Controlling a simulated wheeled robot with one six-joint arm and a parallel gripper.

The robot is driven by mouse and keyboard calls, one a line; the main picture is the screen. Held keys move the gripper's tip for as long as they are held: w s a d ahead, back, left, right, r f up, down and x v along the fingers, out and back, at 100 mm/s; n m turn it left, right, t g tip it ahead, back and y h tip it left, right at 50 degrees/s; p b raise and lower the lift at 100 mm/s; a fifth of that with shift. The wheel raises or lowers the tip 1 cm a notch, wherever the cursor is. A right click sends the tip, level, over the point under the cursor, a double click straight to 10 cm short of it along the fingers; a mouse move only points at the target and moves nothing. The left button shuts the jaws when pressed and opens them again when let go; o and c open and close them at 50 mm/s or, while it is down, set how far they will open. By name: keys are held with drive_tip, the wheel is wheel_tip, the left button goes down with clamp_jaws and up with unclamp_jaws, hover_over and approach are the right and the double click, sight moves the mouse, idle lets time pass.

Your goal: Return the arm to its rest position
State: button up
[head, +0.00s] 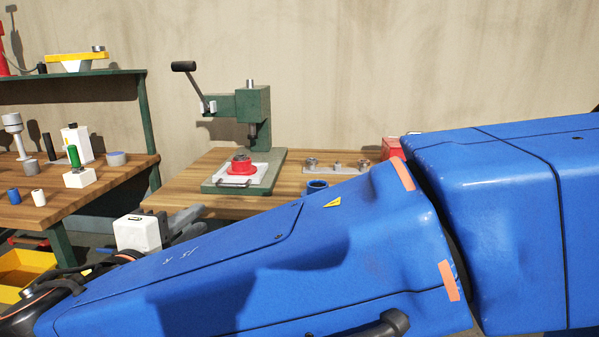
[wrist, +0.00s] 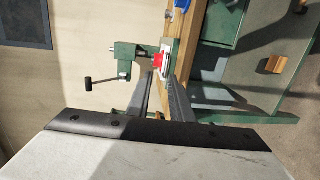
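My blue arm (head: 250,255) stretches across the lower part of the head view. My gripper (head: 196,220) shows in the head view as a white body with grey fingers, in front of the wooden bench and partly hidden behind the arm. In the wrist view my gripper (wrist: 160,82) has two dark fingers standing apart, with nothing between them. The green press (head: 252,112) stands on the bench beyond the fingers, and a red round piece (head: 241,166) sits on the press's base. The press also shows turned sideways in the wrist view (wrist: 124,61).
The wooden bench (head: 188,180) carries a grey plate (head: 337,169) with small metal parts, a blue ring (head: 316,186) and a red box (head: 393,148). A side bench (head: 75,199) at left holds several small parts. A yellow bin (head: 22,268) is low at left.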

drive_tip(key=w+d+f+m+g+h, duration=0.1)
drive_tip(key=w+d+f+m+g, duration=0.15)
drive_tip(key=d, duration=0.75)
drive_tip(key=w+d+f+m+g+h, duration=0.1)
drive_tip(key=w+d+f+g, duration=0.2)
drive_tip(key=d, duration=0.7)
drive_tip(key=w+d+f+m+g+h, duration=0.2)
drive_tip(key=d+f+g, duration=0.15)
drive_tip(key=d, duration=0.65)
drive_tip(key=s+d+f+m+g+y, duration=0.1)
drive_tip(key=s+d+f+m+y, duration=0.2)
drive_tip(key=s+d+f+m, duration=0.2)
drive_tip(key=s+d+f+m+g+y, duration=0.1)
drive_tip(key=s+d+f+m+y, duration=0.2)
drive_tip(key=s+d+f+m, duration=0.3)
drive_tip(key=shift+s+d+f+g+y, duration=0.35)
drive_tip(key=shift+s+d+f, duration=0.2)
drive_tip(key=shift+s+d, duration=2.5)
drive_tip(key=shift+w+d, duration=0.25)
drive_tip(key=shift+w, duration=0.05)
